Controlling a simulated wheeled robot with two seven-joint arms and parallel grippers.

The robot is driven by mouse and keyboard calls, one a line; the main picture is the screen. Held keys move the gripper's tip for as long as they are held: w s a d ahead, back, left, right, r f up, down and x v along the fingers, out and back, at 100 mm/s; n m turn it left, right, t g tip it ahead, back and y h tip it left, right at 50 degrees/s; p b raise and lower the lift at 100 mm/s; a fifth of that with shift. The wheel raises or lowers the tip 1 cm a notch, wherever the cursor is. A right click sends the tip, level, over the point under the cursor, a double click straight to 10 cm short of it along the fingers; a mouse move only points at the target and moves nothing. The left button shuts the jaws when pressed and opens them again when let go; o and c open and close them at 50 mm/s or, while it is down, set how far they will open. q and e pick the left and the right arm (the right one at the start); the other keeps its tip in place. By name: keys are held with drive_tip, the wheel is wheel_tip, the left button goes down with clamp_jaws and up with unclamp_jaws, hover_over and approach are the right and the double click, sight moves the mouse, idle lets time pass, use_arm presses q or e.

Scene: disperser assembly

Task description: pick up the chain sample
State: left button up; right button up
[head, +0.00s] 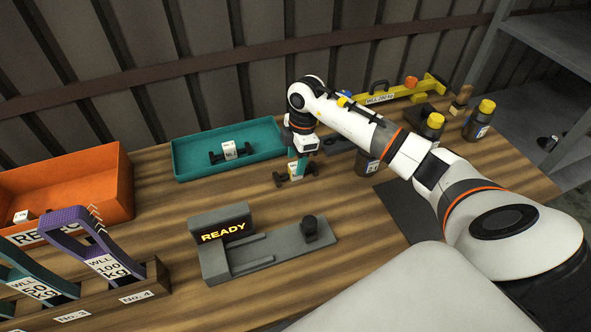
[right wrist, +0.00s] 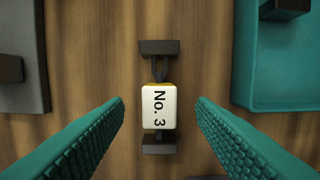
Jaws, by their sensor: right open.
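The chain sample (right wrist: 159,105) shows in the right wrist view as a short dark link piece with a dark block at each end and a white tag reading "No. 3". It lies on the wooden table and also shows in the head view (head: 295,173). My right gripper (right wrist: 160,113) is open, with one teal finger on each side of the tag and a visible gap on both sides. In the head view my right gripper (head: 299,162) is above the sample and partly hides it. My left gripper is not in view.
A teal tray (head: 190,171) holding another tagged sample (head: 230,150) stands behind left. An orange bin (head: 95,180) is at the left. A grey device reading "READY" (head: 222,229) sits in front. Dark yellow-capped bottles (head: 478,124) and a yellow tool (head: 410,93) are right.

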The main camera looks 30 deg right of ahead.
sight(296, 165)
drive_tip(key=shift+a+f, duration=0.15)
drive_tip(key=shift+f, duration=1.35)
clamp_jaws()
